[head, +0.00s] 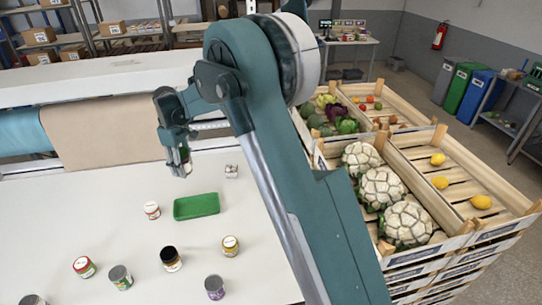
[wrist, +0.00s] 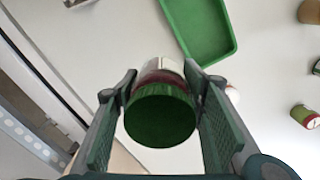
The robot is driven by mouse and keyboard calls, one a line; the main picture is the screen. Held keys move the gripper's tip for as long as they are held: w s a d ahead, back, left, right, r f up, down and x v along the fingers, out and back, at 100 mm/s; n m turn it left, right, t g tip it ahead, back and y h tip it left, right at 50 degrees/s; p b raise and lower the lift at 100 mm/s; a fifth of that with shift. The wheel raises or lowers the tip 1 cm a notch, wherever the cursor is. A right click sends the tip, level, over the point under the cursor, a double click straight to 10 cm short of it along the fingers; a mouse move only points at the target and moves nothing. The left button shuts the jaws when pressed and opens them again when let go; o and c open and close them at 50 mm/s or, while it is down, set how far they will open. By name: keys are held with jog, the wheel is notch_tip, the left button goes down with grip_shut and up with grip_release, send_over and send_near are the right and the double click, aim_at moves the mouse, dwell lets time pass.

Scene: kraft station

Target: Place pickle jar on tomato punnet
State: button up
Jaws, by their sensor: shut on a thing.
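My gripper (head: 178,166) is above the white table, behind and a little left of the green punnet. In the wrist view my gripper (wrist: 163,110) is shut on a jar with a green lid (wrist: 160,117), taken to be the pickle jar. Its lid faces the camera, and a white and dark red side shows beyond it. In the head view the jar is mostly hidden by the fingers. The tomato punnet, a shallow green tray (head: 196,207), lies on the table and looks empty. The punnet's edge (wrist: 224,57) shows at the top of the wrist view, apart from the jar.
A small white-and-red can (head: 152,210) stands left of the punnet. A small white item (head: 231,171) is behind the punnet. Produce crates (head: 450,225) stand at right.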

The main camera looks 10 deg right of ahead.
jog(key=w+d+r+m, duration=0.1)
jog(key=w+d, duration=0.3)
jog(key=d, duration=0.9)
jog(key=w+d+r+m, duration=0.1)
jog(key=w+d, duration=0.4)
jog(key=d, duration=0.8)
jog(key=w+d+r+m, duration=0.1)
jog(key=w+d+m, duration=0.2)
jog(key=d, duration=1)
jog(key=shift+w, duration=0.8)
jog(key=shift+d+f, duration=0.1)
jog(key=shift+f, duration=0.05)
jog(key=shift+f, duration=3.05)
jog(key=shift+f, duration=0.1)
jog(key=shift+f+p, duration=0.4)
jog(key=shift+f, duration=1.4)
jog(key=shift+f, duration=0.1)
